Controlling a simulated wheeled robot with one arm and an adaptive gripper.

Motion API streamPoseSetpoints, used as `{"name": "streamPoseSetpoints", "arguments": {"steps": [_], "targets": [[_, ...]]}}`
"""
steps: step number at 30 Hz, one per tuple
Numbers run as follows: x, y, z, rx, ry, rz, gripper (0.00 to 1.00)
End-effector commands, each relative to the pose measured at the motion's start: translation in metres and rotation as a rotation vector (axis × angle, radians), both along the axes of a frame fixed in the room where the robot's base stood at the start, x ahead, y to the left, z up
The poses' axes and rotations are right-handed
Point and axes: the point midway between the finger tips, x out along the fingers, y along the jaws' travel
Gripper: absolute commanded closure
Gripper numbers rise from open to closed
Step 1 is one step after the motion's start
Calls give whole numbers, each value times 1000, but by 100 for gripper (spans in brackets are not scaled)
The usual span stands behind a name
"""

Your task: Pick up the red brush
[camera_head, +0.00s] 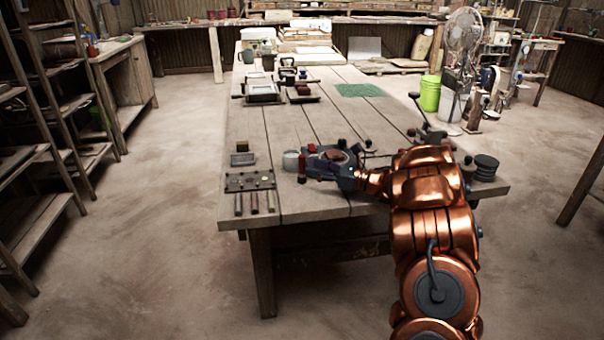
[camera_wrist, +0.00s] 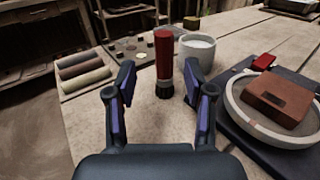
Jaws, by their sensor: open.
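The red brush (camera_wrist: 164,60) stands upright on the table in the wrist view, with a dark lower end touching the wood. It also shows as a small red upright shape in the head view (camera_head: 302,164). My gripper (camera_wrist: 158,88) is open, with one finger on each side of the brush's lower part. The brush stands a little beyond or between the fingertips; I cannot tell whether either finger touches it. In the head view my gripper (camera_head: 312,168) reaches left, low over the near part of the table.
A white cup (camera_wrist: 198,52) stands just right of the brush. A round dish (camera_wrist: 245,104) holding a reddish-brown block (camera_wrist: 279,99) lies on a dark base at right. A tray with rolls (camera_wrist: 84,72) is at left. Bare wooden table (camera_head: 300,125) lies beyond.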

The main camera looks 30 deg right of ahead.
Motion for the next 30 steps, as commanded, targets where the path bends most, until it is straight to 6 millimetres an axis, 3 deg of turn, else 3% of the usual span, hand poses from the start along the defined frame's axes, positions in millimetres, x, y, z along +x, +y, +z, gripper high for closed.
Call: {"name": "streamPoseSetpoints", "arguments": {"steps": [12,23,30], "targets": [[41,20,6,3,1,1,47],[48,23,5,2,2,-3,47],[48,23,5,2,2,-3,70]]}}
